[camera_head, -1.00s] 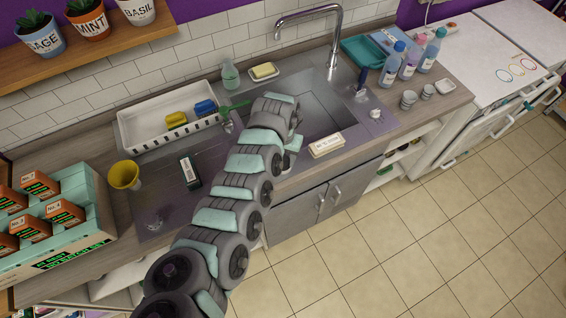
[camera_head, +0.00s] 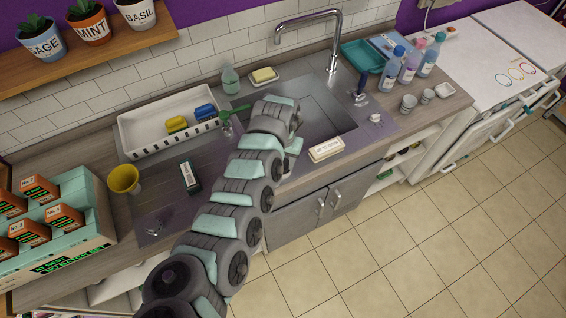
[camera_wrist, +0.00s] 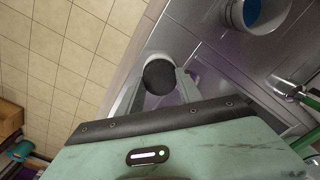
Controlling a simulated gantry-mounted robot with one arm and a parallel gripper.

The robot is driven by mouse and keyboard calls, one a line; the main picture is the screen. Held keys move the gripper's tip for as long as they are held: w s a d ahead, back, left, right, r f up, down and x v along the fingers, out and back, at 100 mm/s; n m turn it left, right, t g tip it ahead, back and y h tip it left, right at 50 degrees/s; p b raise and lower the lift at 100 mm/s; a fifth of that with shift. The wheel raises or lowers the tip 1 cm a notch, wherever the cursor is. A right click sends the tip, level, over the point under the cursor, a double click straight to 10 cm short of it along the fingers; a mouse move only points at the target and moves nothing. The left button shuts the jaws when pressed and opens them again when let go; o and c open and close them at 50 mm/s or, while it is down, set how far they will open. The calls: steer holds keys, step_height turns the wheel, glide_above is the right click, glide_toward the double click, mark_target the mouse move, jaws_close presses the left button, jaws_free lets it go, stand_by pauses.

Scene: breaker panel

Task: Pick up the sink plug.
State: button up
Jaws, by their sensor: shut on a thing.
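A dark, round thing (camera_wrist: 160,77), which looks like the sink plug, sits between the fingertips of my gripper (camera_wrist: 160,88) in the wrist view. The fingers are shut on it. Its underside is hidden, and I cannot tell whether it touches a surface. In the head view my gripper is mostly hidden behind my arm, over the near left part of the sink basin (camera_head: 335,115). The plug is not visible there.
A boxed bar (camera_head: 327,150) lies on the near counter edge, close to the arm. A faucet (camera_head: 333,45) stands behind the sink. A white drying rack (camera_head: 150,140), bottles (camera_head: 411,65) and small cups (camera_head: 408,103) are around it. A blue-lined white cup (camera_wrist: 255,14) shows in the wrist view.

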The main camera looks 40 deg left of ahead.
step_height(320, 180, up, 19)
steer(key=b, duration=0.1)
steer(key=shift+b, duration=0.35)
steer(key=shift+r, duration=0.1)
stand_by(0.4)
